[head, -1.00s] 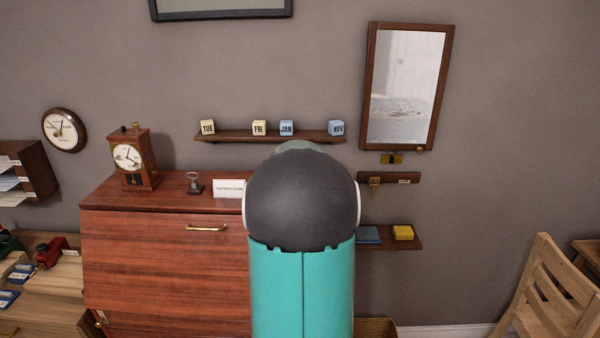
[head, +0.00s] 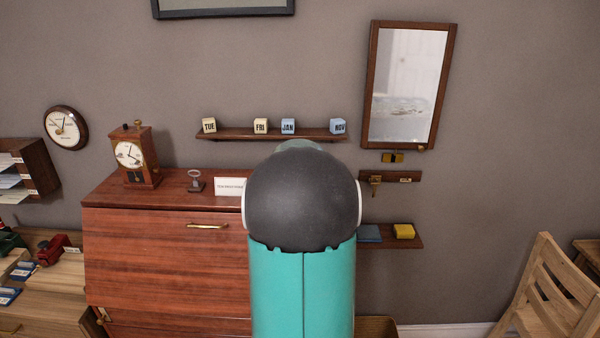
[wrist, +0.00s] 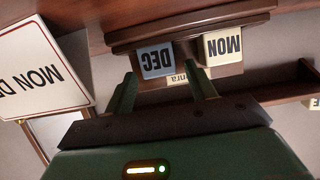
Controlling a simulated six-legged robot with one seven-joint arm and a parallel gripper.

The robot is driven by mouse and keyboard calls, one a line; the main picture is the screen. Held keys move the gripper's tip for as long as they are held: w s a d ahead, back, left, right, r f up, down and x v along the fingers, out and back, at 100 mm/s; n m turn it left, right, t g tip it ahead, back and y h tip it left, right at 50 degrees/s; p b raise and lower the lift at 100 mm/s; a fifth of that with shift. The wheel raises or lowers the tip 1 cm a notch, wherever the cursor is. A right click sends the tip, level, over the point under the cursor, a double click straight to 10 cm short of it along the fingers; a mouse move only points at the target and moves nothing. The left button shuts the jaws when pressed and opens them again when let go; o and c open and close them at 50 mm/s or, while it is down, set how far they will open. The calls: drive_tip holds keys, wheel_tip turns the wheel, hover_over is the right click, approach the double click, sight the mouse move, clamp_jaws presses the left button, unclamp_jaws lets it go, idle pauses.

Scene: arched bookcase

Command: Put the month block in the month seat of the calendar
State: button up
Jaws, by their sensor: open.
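In the wrist view, which is upside down, a blue block marked DEC (wrist: 155,60) and a cream block marked MON (wrist: 223,46) stand side by side against a dark wooden calendar stand (wrist: 190,27). Whether DEC is fully in its seat I cannot tell. My gripper (wrist: 162,80) is open, with its green fingers near the two sides of the DEC block; contact is not clear. A white card (wrist: 35,70) beside it reads MON and part of DE. In the head view my own arm hides the calendar and gripper.
A wall shelf (head: 235,138) holds TUE (head: 209,125), FRI (head: 260,126), JAN (head: 288,126) and NOV (head: 337,126) blocks. The clock (head: 131,155), a small metal item (head: 195,181) and the card (head: 229,187) stand on the desk (head: 150,250). A mirror (head: 408,85) hangs right.

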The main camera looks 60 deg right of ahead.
drive_tip(key=v, duration=1.1)
drive_tip(key=shift+a, duration=0.2)
drive_tip(key=shift+r, duration=0.15)
drive_tip(key=w+a+n+t+y, duration=0.25)
drive_tip(key=w+a+y, duration=0.2)
drive_tip(key=a, duration=0.75)
drive_tip(key=w+a+n+t+y, duration=0.1)
drive_tip(key=w+a+n+y, duration=0.35)
drive_tip(key=a, duration=0.75)
drive_tip(key=a+f+n+g+y, duration=0.1)
drive_tip(key=a+n, duration=0.1)
drive_tip(key=a, duration=1.2)
drive_tip(key=s+a+f+n+g+y, duration=0.2)
drive_tip(key=s+a+f+n+g, duration=0.1)
drive_tip(key=s+a, duration=0.8)
drive_tip(key=shift+a+f+n, duration=0.25)
drive_tip(key=shift+a+n, duration=0.05)
drive_tip(key=shift+a, duration=0.25)
